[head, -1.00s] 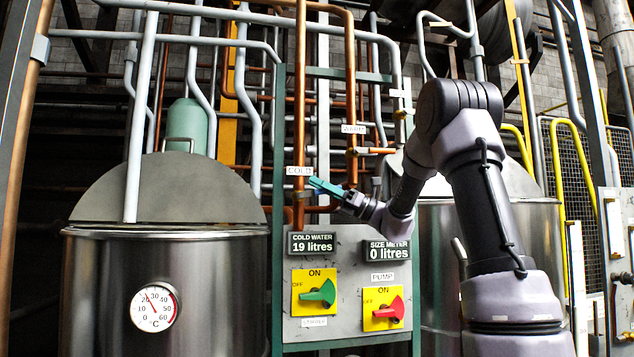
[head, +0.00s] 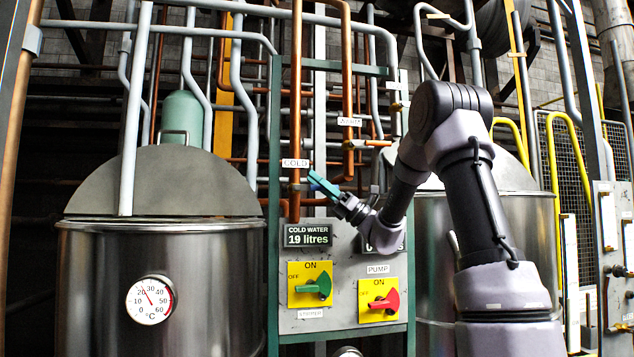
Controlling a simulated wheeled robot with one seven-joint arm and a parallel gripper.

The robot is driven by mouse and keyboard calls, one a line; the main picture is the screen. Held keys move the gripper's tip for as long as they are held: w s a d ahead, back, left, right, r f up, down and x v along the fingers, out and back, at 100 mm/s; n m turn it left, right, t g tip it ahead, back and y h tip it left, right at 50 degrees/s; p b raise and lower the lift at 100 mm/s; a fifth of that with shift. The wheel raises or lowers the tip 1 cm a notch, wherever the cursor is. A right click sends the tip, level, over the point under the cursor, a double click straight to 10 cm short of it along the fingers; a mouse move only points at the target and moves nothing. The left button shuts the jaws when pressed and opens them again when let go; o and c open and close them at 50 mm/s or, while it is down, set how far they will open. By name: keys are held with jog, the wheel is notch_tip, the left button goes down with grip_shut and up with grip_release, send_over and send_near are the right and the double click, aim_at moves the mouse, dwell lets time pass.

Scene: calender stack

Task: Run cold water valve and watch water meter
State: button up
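The cold water pipe (head: 296,110) is copper and runs down to a tag marked COLD (head: 295,163). The cold valve (head: 295,188) is small and lies just below this tag; its handle position is too small to tell. The cold water meter (head: 307,235) is a dark display reading 19 litres. My gripper (head: 318,180) has teal fingers and points up and left, just right of the cold valve. I cannot tell whether it touches the valve or whether its fingers are apart.
My wrist hides most of the size meter (head: 370,246). Below are a green stirrer switch (head: 318,287) and a red pump switch (head: 384,302). A steel tank (head: 90,270) with a thermometer (head: 150,300) stands left. A copper pipe tagged WARM (head: 349,122) runs right of the cold pipe.

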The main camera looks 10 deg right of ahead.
jog(key=v, duration=1)
jog(key=shift+d+f, duration=0.25)
jog(key=s+a+f+n+g+h, duration=0.4)
jog(key=s+a+n+g+h, duration=0.3)
jog(key=s+a, duration=0.5)
jog(key=s+a+f+n+h, duration=0.1)
jog(key=s+f+n+h, duration=0.55)
jog(key=s, duration=0.35)
jog(key=s+d+f+n+t+h, duration=0.1)
jog(key=s+d+n+t+h, duration=0.1)
jog(key=d+n+t+h, duration=0.1)
jog(key=s+d+n+t+h, duration=0.1)
jog(key=d+n+t+h, duration=0.2)
jog(key=d+t+h, duration=0.2)
jog(key=shift+s+d+f+h, duration=0.4)
jog(key=shift+d+h, duration=0.35)
jog(key=shift+d, duration=0.85)
